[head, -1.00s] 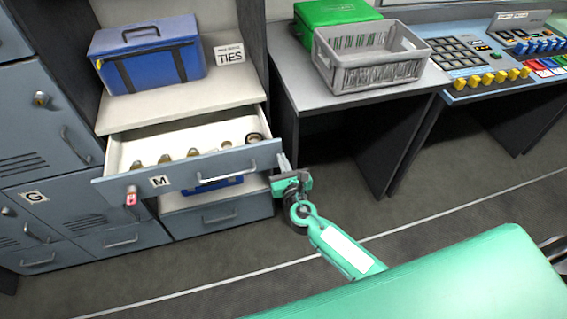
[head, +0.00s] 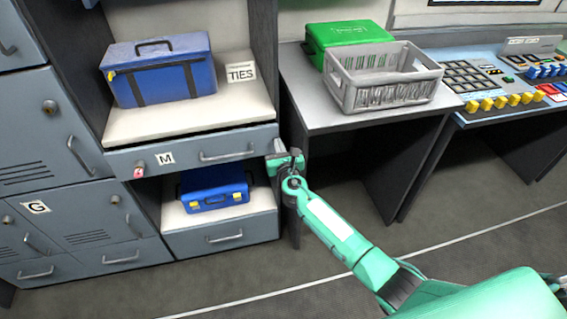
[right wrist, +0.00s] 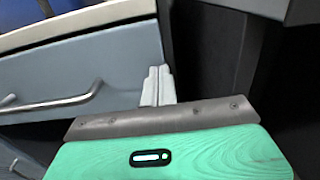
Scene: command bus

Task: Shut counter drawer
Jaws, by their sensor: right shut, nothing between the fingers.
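The counter drawer (head: 188,153), with a grey-blue front, a bar handle, an M label and a red tag at its left, sits under the pale counter top in the head view. Its inside is hidden and its front looks about flush with the cabinet. It also shows in the right wrist view (right wrist: 75,85). My right gripper (head: 272,152) is at the right end of the drawer front, right of the handle. Its two pale fingers (right wrist: 158,84) are together with nothing between them, at the front's right edge. My left gripper is not in view.
A blue case (head: 160,75) and a TIES sign (head: 241,72) stand on the counter top. Another blue case (head: 214,190) sits on the lower shelf. Right of the cabinet, a grey desk (head: 310,112) holds a grey crate (head: 385,90) and a green case (head: 345,36). The floor in front is clear.

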